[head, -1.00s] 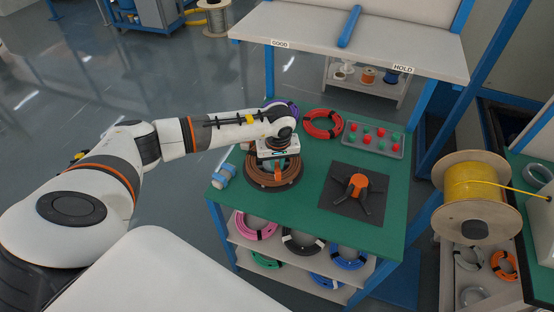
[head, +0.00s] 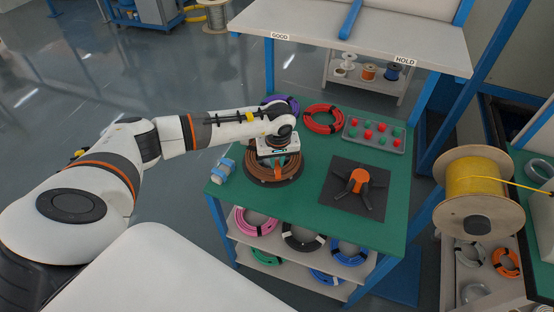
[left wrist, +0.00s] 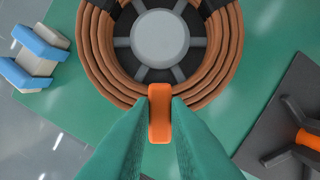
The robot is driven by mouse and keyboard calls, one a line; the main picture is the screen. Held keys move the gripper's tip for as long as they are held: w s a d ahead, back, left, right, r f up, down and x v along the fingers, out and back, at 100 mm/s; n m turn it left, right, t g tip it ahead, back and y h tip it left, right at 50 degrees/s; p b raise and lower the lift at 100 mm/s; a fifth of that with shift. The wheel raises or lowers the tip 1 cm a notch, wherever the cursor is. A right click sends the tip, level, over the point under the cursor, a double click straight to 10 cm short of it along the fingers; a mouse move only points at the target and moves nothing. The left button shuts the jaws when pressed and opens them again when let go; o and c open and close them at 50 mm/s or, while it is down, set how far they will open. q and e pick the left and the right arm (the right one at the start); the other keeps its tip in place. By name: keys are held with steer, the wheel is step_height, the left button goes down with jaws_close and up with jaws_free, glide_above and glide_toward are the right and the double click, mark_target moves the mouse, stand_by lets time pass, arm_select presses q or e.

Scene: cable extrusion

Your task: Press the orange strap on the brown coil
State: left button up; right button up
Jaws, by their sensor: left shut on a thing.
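The brown coil (left wrist: 99,60) lies around a dark spoked holder with a grey hub (left wrist: 160,37) on the green table. It also shows in the head view (head: 262,174), partly hidden under my left gripper. The orange strap (left wrist: 160,112) is upright between the green fingertips of my left gripper (left wrist: 160,118), at the coil's near rim. The fingers are shut on the strap. In the head view my left gripper (head: 278,160) points down over the coil's near side. Black bands cross the coil. My right gripper is not in view.
A blue-and-white block (head: 223,170) sits left of the coil. A dark mat with an orange-hubbed spider (head: 358,182) lies to the right. A red coil (head: 323,117), a purple coil (head: 283,103) and a tray of red and green pieces (head: 375,133) are behind.

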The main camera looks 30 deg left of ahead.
arm_select(q)
steer(key=shift+f+b, duration=0.55)
steer(key=shift+f, duration=0.2)
steer(key=shift+f+b, duration=0.55)
steer(key=shift+b, duration=0.05)
steer(key=shift+s+f, duration=0.15)
steer(key=shift+s, duration=0.05)
stand_by(1.4)
steer(key=o, duration=0.9)
steer(key=shift+c, duration=0.2)
steer(key=shift+w+r, duration=0.15)
steer(key=shift+r, duration=0.45)
steer(key=shift+r+p, duration=2.1)
steer(key=shift+r, duration=1.4)
